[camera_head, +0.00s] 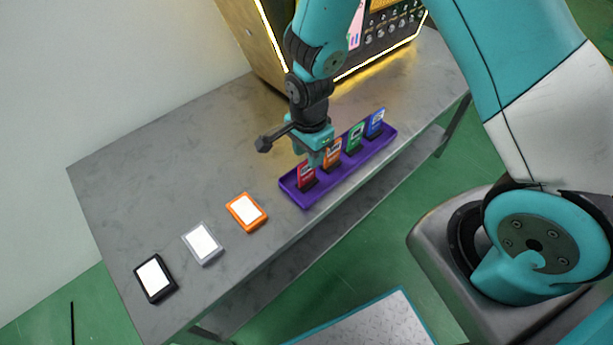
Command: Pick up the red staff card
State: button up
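The red staff card (306,177) stands upright in the left end slot of a purple card holder (337,183) on the grey table. Orange (332,155), green (354,138) and blue (376,123) cards stand in the same holder, in a row to its right. My gripper (315,159) points down over the left part of the holder, with its fingertips at the top of the red card. The fingers hide part of the red card's upper edge. The view is too small to tell whether they are open or closed on it.
An orange-framed (247,212), a grey-framed (203,243) and a black-framed (155,278) pad lie on the table (150,190) to the left. A vending machine (262,45) with lit edges stands behind. The table's left back area is clear.

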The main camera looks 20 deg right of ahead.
aim_at(307, 182)
jog(key=shift+w+a+f, duration=0.1)
jog(key=shift+w+f, duration=0.05)
jog(key=shift+f, duration=3)
grip_shut()
